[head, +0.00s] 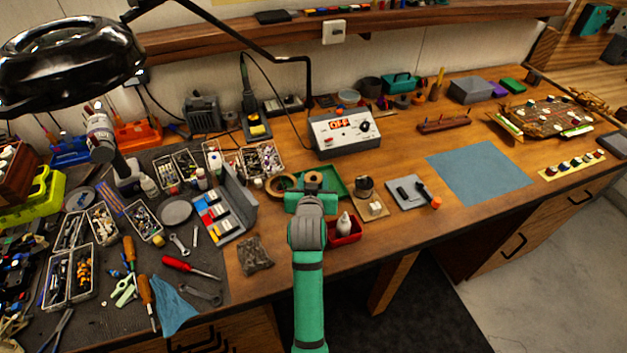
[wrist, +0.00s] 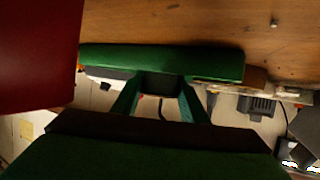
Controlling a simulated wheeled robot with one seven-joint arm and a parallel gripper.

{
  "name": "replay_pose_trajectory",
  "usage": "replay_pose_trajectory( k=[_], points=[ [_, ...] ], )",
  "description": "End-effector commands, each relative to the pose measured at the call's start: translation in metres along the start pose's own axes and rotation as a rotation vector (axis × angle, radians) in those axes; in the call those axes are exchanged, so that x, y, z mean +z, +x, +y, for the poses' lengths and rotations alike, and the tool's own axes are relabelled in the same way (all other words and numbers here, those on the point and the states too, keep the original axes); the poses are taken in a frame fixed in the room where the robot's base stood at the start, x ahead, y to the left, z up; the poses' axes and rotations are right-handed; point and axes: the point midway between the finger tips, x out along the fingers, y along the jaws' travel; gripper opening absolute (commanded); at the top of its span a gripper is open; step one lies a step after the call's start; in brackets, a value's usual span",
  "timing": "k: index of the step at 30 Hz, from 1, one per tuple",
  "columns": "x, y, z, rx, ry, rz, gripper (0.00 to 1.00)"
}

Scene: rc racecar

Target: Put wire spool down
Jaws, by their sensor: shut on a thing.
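My gripper (head: 312,192) is above the front middle of the workbench, over the near side of a green tray (head: 338,184). A small brown, round-topped piece, which looks like the wire spool (head: 312,177), shows at its fingertips. In the wrist view my gripper's two green fingers (wrist: 160,100) close on a dark piece, mostly hidden, and the green tray (wrist: 160,62) lies beyond them. I cannot tell whether the spool touches the tray.
A red bin (head: 346,234) with a white bottle stands right of my gripper; tape rolls (head: 280,185) lie left. A grey organizer (head: 228,212) is further left and a power supply (head: 343,134) behind. A blue mat (head: 480,172) at right is clear.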

Motion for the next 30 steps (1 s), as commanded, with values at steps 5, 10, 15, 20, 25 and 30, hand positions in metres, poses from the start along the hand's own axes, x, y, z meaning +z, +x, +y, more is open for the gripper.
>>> replay_pose_trajectory(
  k=[5,10,15,20,25,30],
  points=[
    [0.001,0.001,0.0,0.0,0.0,0.0,0.15],
    [0.003,0.001,0.002,0.002,0.001,0.0,0.58],
    [0.002,0.001,0.003,0.003,0.001,0.0,0.58],
    [-0.001,0.0,0.005,0.006,0.003,0.001,0.58],
    [-0.001,-0.019,0.007,0.008,0.004,0.001,0.58],
    [0.0,-0.053,0.003,0.004,0.002,0.001,0.58]
  ],
)
